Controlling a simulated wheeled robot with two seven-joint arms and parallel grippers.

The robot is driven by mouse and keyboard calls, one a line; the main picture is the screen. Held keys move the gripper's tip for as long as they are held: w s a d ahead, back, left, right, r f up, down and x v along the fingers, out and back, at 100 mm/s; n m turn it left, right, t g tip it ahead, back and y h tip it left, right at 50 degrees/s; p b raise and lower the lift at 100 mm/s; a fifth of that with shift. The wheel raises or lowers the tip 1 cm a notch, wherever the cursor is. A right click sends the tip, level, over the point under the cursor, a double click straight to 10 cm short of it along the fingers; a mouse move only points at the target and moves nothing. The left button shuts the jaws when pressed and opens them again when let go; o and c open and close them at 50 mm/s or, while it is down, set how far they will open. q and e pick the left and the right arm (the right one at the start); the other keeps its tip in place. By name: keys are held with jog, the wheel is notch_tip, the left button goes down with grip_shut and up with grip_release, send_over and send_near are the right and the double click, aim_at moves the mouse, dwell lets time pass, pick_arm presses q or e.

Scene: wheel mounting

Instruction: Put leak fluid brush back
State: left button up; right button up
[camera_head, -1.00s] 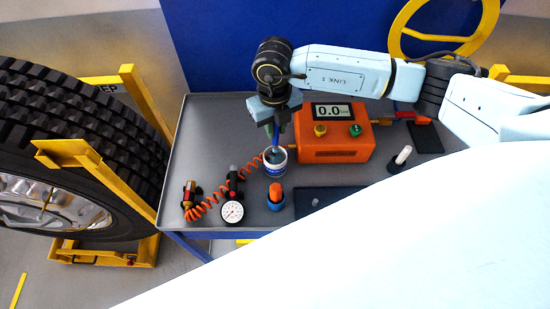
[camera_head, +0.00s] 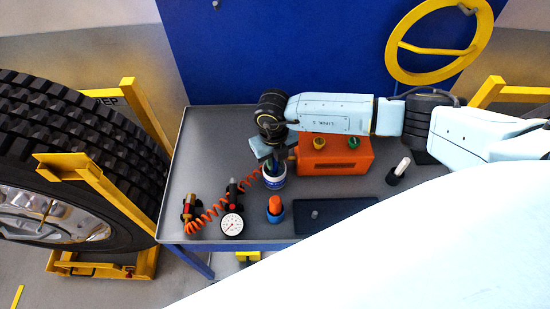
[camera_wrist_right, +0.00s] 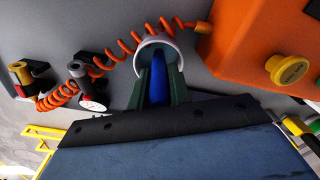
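The leak fluid brush shows as a blue handle (camera_wrist_right: 158,78) between the dark green fingers of my right gripper (camera_wrist_right: 159,72) in the right wrist view. The gripper appears shut on it. The brush's lower end is hidden in the white-rimmed cup (camera_wrist_right: 147,44). In the head view the cup (camera_head: 275,183) stands upright on the grey table, and my right gripper (camera_head: 270,160) points down right above it, fingertips at or just inside the rim. My left gripper is not in view.
An orange box (camera_head: 340,160) with yellow and green knobs stands right of the cup. A coiled orange hose, a gauge (camera_head: 232,223), an orange-and-blue piece (camera_head: 275,208) and a dark mat (camera_head: 340,222) lie nearby. A large tyre (camera_head: 80,140) in a yellow frame stands left.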

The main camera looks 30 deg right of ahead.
jog(key=o, duration=0.4)
jog(key=shift+f, duration=0.15)
notch_tip(320, 180, up, 14)
jog(key=shift+f+b, duration=0.25)
jog(key=shift+b, duration=0.4)
